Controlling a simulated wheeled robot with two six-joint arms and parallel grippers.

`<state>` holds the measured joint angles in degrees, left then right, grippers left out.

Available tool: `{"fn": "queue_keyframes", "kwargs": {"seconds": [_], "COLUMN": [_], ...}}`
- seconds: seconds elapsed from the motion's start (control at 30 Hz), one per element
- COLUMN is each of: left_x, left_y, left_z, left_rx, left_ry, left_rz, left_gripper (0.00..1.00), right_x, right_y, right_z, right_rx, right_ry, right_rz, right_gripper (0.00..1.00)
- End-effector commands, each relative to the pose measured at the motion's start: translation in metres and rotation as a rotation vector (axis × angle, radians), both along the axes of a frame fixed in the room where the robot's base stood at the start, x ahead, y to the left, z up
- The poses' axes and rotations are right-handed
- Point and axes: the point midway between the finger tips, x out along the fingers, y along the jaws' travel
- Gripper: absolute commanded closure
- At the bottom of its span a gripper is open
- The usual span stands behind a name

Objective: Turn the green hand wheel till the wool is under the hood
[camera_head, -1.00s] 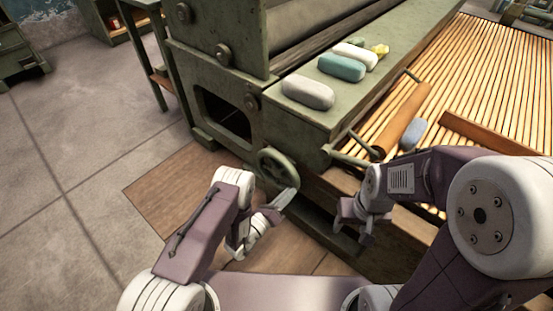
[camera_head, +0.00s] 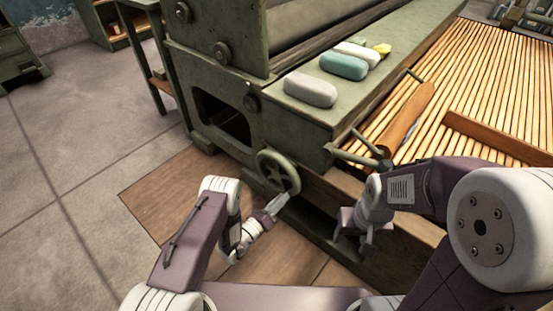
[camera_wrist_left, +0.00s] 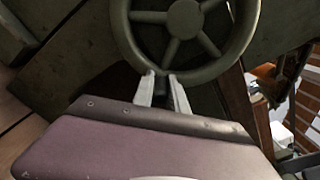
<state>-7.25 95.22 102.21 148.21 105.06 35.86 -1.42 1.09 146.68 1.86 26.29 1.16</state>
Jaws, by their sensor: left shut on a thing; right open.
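The green hand wheel (camera_head: 278,172) is on the side of the green machine, below its flat top. My left gripper (camera_head: 277,204) is shut on the wheel's lower rim. The left wrist view shows the spoked wheel (camera_wrist_left: 183,18) with the rim between my fingers (camera_wrist_left: 165,82). My right gripper (camera_head: 352,236) is open and empty, to the right of the wheel and in front of the machine's lower side. The wool is not clearly visible on the slatted lattice (camera_head: 475,95); part of the lattice is behind the roller and my right arm. I cannot tell which part is the hood.
Grey (camera_head: 310,90), teal (camera_head: 343,66) and white (camera_head: 357,51) rounded bundles and a small yellow piece (camera_head: 382,49) lie on the machine's top. Floor at the left is clear.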

Motion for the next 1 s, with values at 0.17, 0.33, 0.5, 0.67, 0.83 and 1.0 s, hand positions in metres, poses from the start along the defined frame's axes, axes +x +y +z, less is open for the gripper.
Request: {"fn": "queue_keyframes", "kwargs": {"seconds": [0.17,0.33,0.5,0.67,0.83,1.0], "left_x": [0.009,0.020,0.022,0.022,0.037,0.045], "left_y": [0.013,0.027,0.029,0.029,0.048,0.059], "left_z": [-0.014,-0.020,-0.019,-0.019,-0.019,-0.019], "left_rx": [0.001,0.001,0.002,0.001,0.002,0.001], "left_ry": [0.005,0.005,0.006,0.005,0.001,0.003], "left_rz": [0.000,-0.001,-0.003,-0.002,0.001,0.001], "left_gripper": [1.00,1.00,1.00,1.00,1.00,1.00], "right_x": [0.000,0.000,0.000,0.000,0.000,0.000], "right_y": [0.000,0.000,0.000,0.000,0.000,0.000], "right_z": [-0.014,-0.022,-0.021,-0.022,-0.028,-0.031], "right_rx": [0.000,0.000,0.000,0.000,0.000,0.000], "right_ry": [0.000,0.000,0.000,0.000,0.000,0.000], "right_rz": [0.000,0.000,0.000,0.000,0.000,0.000], "right_gripper": [0.45,0.45,0.45,0.45,0.45,0.45]}}
